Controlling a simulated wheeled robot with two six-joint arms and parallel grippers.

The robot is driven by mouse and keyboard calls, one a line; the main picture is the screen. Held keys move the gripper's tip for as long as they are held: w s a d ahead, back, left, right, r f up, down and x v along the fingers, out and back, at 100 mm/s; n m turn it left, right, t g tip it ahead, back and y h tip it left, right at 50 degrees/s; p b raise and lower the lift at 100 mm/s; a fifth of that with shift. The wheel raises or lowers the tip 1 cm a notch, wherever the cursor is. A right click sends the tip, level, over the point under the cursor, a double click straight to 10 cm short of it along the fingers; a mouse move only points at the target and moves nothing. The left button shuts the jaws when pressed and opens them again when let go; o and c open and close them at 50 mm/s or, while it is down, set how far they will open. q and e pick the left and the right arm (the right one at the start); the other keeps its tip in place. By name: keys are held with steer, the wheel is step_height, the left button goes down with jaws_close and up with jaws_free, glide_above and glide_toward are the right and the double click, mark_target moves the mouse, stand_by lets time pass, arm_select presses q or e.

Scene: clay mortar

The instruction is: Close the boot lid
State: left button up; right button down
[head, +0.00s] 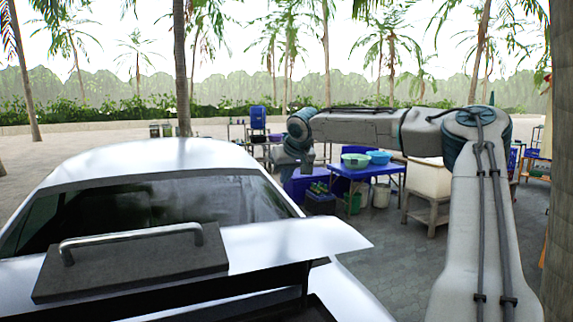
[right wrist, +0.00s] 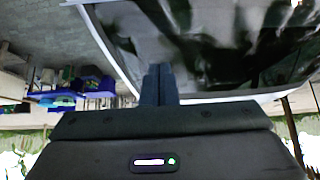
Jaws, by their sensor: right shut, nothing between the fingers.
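The white boot lid (head: 290,243) stands raised at the rear of the white car (head: 180,157), in the lower left of the head view. A dark plate (head: 75,281) with a silver bar handle (head: 130,235) is on the lid. A dark gap shows under its near edge. My right gripper (head: 308,160) is in the air beyond the lid, right of the car's rear window (head: 150,205). In the right wrist view its dark fingers (right wrist: 159,84) are shut together and empty, with car glass and a white body edge behind them. My left gripper is not in view.
A blue table (head: 372,171) with a green basin (head: 355,160) and a blue basin (head: 379,157) stands beyond the car. A pale chest (head: 430,177) on a stand is right of it. Paved ground (head: 375,255) is clear beside the car. Palm trunks rise around.

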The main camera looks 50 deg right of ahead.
mark_target(290, 190)
steer(key=shift+s+a, duration=0.5)
steer(key=shift+s, duration=0.3)
steer(key=shift+s+a+f+p, duration=0.15)
steer(key=shift+s+f+p, duration=0.15)
steer(key=shift+s, duration=0.15)
steer(key=shift+f, duration=0.15)
steer(key=shift+s+a, duration=0.1)
steer(key=shift+a, duration=0.05)
